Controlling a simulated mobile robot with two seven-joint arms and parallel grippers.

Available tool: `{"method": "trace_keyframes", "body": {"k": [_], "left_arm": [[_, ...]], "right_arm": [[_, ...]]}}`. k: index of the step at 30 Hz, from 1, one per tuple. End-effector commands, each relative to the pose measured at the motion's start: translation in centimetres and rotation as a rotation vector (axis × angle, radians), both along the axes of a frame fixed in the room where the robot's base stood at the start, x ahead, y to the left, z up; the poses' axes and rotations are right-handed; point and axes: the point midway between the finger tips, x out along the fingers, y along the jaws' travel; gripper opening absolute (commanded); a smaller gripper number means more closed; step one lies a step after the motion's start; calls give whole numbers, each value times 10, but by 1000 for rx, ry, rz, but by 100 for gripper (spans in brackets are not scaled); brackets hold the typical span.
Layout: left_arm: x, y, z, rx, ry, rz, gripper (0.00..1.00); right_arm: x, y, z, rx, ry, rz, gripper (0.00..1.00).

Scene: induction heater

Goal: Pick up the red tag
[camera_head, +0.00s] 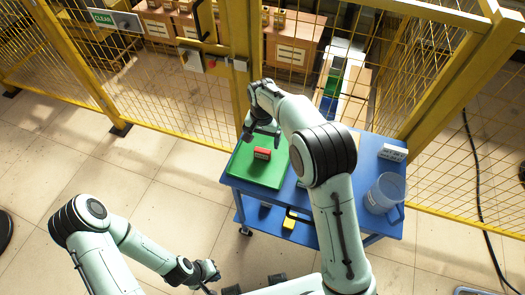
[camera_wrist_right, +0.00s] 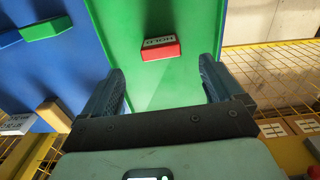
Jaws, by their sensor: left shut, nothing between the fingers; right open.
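The red tag (camera_head: 262,154) lies on a green mat (camera_head: 258,175) on the left part of the blue cart. In the right wrist view the red tag (camera_wrist_right: 161,48) has a white label with dark lettering. My right gripper (camera_head: 262,133) is over the mat, apart from the tag. In the right wrist view my right gripper (camera_wrist_right: 163,80) is open, with the tag beyond its fingertips and between their lines. My left gripper (camera_head: 213,272) is shut and empty, low in front of the cart to the left.
The blue cart (camera_head: 232,184) also carries a clear pitcher (camera_head: 385,193) and a white labelled block (camera_head: 393,152) on its right side. A yellow item (camera_head: 290,219) is on the lower shelf. A yellow mesh fence (camera_head: 185,112) stands behind the cart.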

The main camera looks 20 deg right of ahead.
Motion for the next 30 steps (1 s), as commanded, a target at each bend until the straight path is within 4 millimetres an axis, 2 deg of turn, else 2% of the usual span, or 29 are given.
{"method": "trace_keyframes", "body": {"k": [1, 3, 11, 21, 29, 30], "left_arm": [[-2, 0, -2, 0, 2, 0, 0], [-3, 0, -3, 0, 3, 0, 0], [-2, 0, -3, 0, 2, 0, 0], [0, 0, -1, 0, 0, 0, 0], [0, 0, -1, 0, 0, 0, 0], [0, 0, -1, 0, 0, 0, 0]], "right_arm": [[-1, -1, -13, -2, 6, -1, 94], [-1, -1, -25, -2, 5, -1, 94], [0, 0, -45, 0, 1, -1, 94], [1, -1, -90, 0, 1, -1, 94], [1, 0, -94, 0, 0, -1, 94], [1, 0, -94, 0, 0, -1, 90]]}}
